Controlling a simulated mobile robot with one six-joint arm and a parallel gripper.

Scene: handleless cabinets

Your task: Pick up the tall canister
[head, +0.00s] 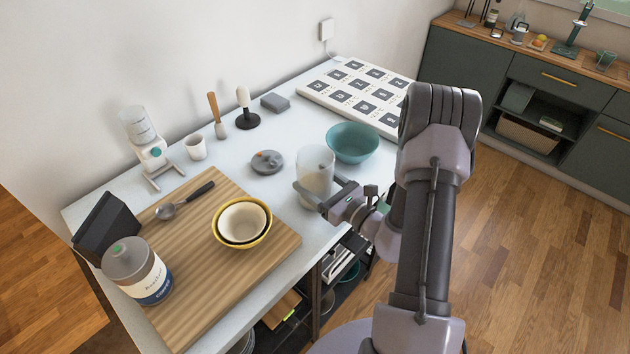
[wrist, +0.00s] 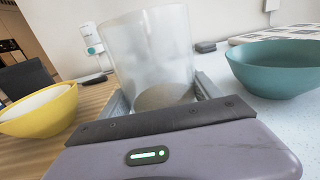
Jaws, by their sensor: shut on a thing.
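A tall translucent canister (head: 316,168) with an open top stands upright at the front edge of the white table, between the wooden board and the teal bowl. My gripper (head: 322,192) reaches it from the right and is shut around its lower part. In the wrist view, the canister (wrist: 152,50) fills the middle, with a finger on each side of it. I cannot tell whether its base touches the table. A grey round lid-like piece with a knob (head: 267,162) lies behind it, apart from it.
The teal bowl (head: 352,142) stands close behind the canister, to the right. A yellow bowl (head: 241,221), a labelled jar (head: 136,272) and a spoon (head: 184,202) are on the wooden board (head: 200,285). A white cup (head: 196,147) and a calendar-like panel (head: 350,90) are farther back.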

